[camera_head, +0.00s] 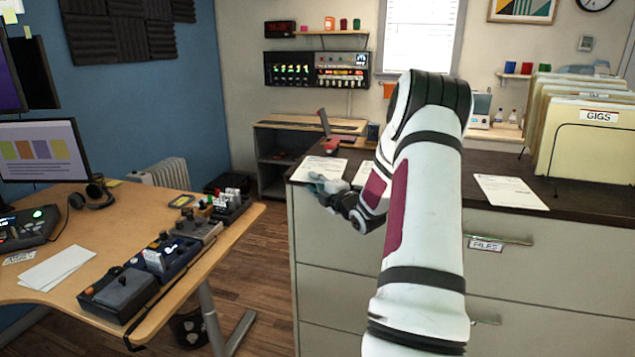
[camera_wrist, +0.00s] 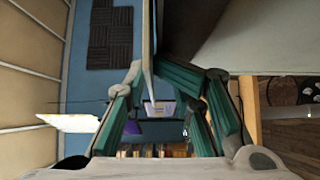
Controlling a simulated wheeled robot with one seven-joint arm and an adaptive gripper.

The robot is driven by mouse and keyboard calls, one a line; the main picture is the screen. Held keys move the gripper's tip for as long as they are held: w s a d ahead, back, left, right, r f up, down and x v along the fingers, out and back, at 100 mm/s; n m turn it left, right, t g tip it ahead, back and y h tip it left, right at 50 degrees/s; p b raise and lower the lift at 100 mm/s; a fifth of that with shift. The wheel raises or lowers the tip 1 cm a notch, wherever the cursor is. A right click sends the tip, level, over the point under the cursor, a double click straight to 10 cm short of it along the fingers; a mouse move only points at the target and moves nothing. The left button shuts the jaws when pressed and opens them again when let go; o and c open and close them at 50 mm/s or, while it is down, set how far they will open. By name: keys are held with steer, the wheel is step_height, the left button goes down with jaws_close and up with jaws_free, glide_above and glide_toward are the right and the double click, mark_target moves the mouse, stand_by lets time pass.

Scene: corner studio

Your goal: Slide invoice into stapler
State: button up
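The stapler (camera_head: 331,146), red with a dark raised arm, stands at the back left of the cabinet top. A printed sheet (camera_head: 320,167) lies in front of it by the left edge, and another sheet (camera_head: 364,172) is partly hidden by my arm. My gripper (camera_head: 317,183) is at the cabinet's front left corner, beside the nearer sheet.
The desk (camera_head: 65,243) at left holds pedals and a monitor (camera_head: 42,150). Open floor (camera_head: 250,255) lies between desk and cabinet.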

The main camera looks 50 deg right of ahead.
steer(key=shift+d+r+h, duration=0.15)
steer(key=shift+d+r, duration=0.05)
steer(key=shift+d, duration=0.45)
steer(key=shift+d+r+h, duration=0.15)
steer(key=shift+d, duration=0.45)
steer(key=shift+s+d+r, duration=0.1)
steer(key=shift+s+r, duration=0.15)
steer(key=shift+s, duration=0.05)
steer(key=shift+s+r, duration=0.1)
steer(key=shift+s, duration=0.35)
steer(key=a+v, duration=0.2)
steer(key=v, duration=0.9)
steer(key=shift+w+f, duration=0.4)
